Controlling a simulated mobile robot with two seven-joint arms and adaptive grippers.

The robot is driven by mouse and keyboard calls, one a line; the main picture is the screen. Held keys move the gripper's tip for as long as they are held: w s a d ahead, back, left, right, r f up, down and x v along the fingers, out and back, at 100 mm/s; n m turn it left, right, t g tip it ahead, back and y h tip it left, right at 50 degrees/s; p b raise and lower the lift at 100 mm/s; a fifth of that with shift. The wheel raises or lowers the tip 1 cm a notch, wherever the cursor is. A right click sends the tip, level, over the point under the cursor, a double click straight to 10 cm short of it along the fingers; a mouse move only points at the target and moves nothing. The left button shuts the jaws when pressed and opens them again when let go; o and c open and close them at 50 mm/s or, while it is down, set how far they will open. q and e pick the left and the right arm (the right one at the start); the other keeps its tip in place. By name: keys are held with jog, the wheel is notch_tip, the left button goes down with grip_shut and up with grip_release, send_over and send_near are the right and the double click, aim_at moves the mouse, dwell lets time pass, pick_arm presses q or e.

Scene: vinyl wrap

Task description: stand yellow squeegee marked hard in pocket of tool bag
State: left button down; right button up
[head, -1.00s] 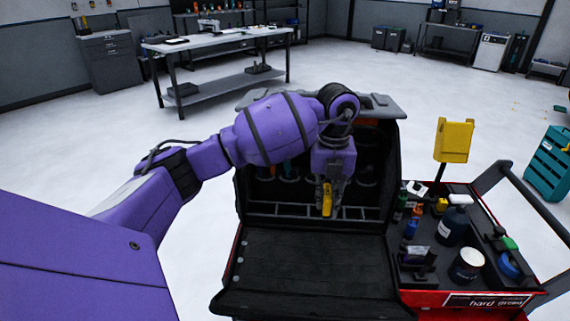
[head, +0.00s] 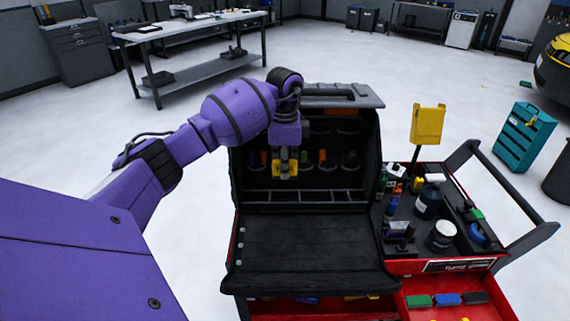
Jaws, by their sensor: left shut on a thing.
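My left gripper (head: 285,165) is shut on a small yellow piece, which looks like the yellow squeegee (head: 284,170); its marking is too small to read. The gripper points down and holds it in front of the open tool bag (head: 310,240), at the left part of its pocket row. The black bag stands open, with its front flap laid flat toward me and dark pockets in its upright back. Whether the squeegee is in front of a pocket or partly inside one cannot be told. My right gripper is out of view.
Several coloured tools sit in the bag's back. A red cart (head: 460,265) has bottles and cans on its right top. An open drawer below holds a green (head: 418,300), a blue (head: 447,299) and a black block. A yellow holder (head: 428,125) stands on a post.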

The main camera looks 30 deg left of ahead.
pick_arm(q)
notch_tip(320, 180, down, 4)
jog(key=shift+b, duration=0.8)
notch_tip(320, 180, down, 2)
jog(key=shift+f+b, duration=0.2)
jog(key=shift+b, duration=0.5)
jog(key=shift+f, duration=0.95)
jog(key=shift+r, duration=0.1)
jog(key=shift+p, duration=0.35)
